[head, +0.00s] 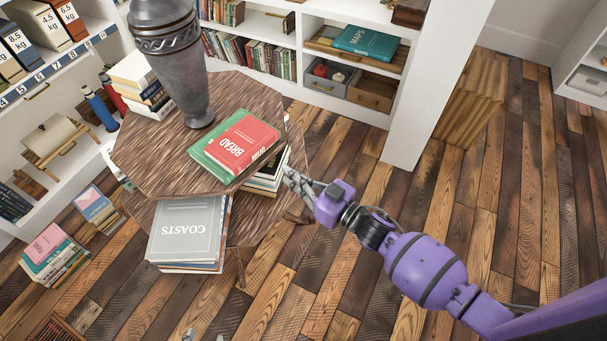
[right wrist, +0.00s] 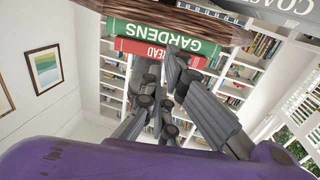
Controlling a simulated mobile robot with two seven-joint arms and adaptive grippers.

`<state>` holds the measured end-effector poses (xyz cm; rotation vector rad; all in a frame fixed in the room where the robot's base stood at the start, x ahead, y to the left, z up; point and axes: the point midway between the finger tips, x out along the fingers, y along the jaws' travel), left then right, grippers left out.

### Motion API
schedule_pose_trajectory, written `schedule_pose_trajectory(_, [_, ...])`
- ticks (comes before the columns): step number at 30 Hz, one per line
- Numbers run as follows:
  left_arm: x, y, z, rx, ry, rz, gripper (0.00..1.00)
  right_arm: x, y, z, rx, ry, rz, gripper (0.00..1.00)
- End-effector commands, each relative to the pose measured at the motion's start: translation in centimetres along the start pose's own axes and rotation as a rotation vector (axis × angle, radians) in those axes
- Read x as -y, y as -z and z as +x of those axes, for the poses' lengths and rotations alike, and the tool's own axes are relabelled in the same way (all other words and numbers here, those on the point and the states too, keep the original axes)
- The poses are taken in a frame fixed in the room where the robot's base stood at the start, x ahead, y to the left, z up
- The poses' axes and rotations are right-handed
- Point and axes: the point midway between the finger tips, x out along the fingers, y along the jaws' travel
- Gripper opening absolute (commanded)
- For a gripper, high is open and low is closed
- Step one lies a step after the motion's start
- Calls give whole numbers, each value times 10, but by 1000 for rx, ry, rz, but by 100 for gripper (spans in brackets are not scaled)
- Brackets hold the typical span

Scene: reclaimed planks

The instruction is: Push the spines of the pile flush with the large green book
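A large green book (head: 212,158) lies on the eight-sided wooden table with a smaller red book (head: 243,142), lettered BREAD, on top of it. The right wrist view is upside down: the green spine (right wrist: 165,37), lettered GARDENS, rests against the tabletop, with the red spine (right wrist: 135,50) on its far side. My right gripper (head: 289,178) is beside the table edge, just off the right side of the pile. Its fingers (right wrist: 168,82) are drawn together with nothing between them. Only grey tips of my left gripper (head: 205,337) show at the bottom edge.
A dark metal vase (head: 172,60) stands on the table (head: 140,150) behind the pile. Below the tabletop lie a grey COASTS book (head: 188,230) on a stack and another small stack (head: 266,178) near my right gripper. White bookshelves (head: 270,25) stand behind.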

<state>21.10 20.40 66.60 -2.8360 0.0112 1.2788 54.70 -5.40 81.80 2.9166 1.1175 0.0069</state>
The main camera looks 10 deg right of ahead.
Motion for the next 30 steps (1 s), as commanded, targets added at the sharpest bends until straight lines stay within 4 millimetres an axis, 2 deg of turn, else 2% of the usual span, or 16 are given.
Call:
schedule_pose_trajectory(5, [1, -3, 1, 3, 1, 4, 40, 1, 2, 12, -8, 4, 23, 0])
schedule_pose_trajectory(18, [1, -24, 10, 35, -1, 12, 40, 2, 0, 62, -5, 2, 24, 0])
schedule_pose_trajectory(30, [0, -21, 12, 30, -2, 11, 40, 1, 2, 70, -5, 1, 21, 0])
